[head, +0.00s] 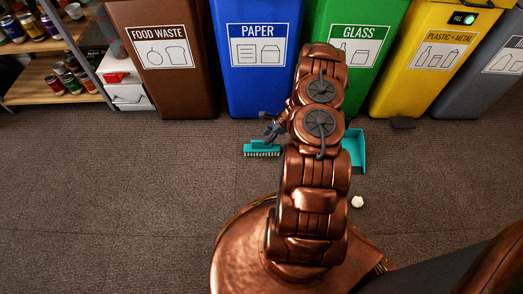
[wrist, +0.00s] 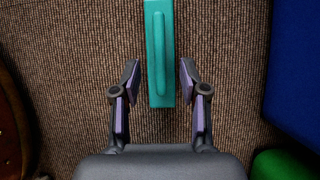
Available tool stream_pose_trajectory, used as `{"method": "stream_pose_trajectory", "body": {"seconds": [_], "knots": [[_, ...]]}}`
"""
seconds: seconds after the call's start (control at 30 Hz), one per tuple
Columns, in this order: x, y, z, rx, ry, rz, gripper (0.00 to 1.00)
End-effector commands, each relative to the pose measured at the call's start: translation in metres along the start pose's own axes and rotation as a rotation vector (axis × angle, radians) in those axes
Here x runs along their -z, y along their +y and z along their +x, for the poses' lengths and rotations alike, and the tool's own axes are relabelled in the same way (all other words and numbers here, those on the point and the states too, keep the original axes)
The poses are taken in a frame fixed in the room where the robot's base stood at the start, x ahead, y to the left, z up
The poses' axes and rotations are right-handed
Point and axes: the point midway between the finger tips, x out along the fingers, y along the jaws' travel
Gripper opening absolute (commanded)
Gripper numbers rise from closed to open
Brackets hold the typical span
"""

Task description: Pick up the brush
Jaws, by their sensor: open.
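The teal brush (head: 262,148) lies on the carpet in front of the blue paper bin in the head view, its bristles toward me. In the wrist view the brush (wrist: 160,60) runs down from the top edge, and its lower end lies between my fingertips. My gripper (wrist: 160,80) is open, with one finger on each side of the brush and carpet showing in both gaps. In the head view my gripper (head: 272,130) shows small, just above the brush, and partly overlaps its far side.
A teal dustpan (head: 357,150) lies right of my arm, partly hidden by it. A small pale crumpled scrap (head: 357,202) is on the floor. Brown (head: 168,90), blue (head: 262,85), green (head: 375,80) and yellow (head: 420,90) bins stand behind. The carpet left of the brush is clear.

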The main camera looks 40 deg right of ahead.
Motion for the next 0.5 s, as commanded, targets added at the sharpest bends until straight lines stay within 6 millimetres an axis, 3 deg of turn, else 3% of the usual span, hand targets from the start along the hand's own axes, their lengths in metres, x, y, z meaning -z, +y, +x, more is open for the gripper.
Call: {"method": "stream_pose_trajectory", "body": {"seconds": [0.3, 0.5], "knots": [[0.002, 0.000, 0.039, -0.001, 0.000, -0.003, 0.44], [0.001, 0.000, 0.053, -0.001, -0.001, -0.002, 0.44]]}}
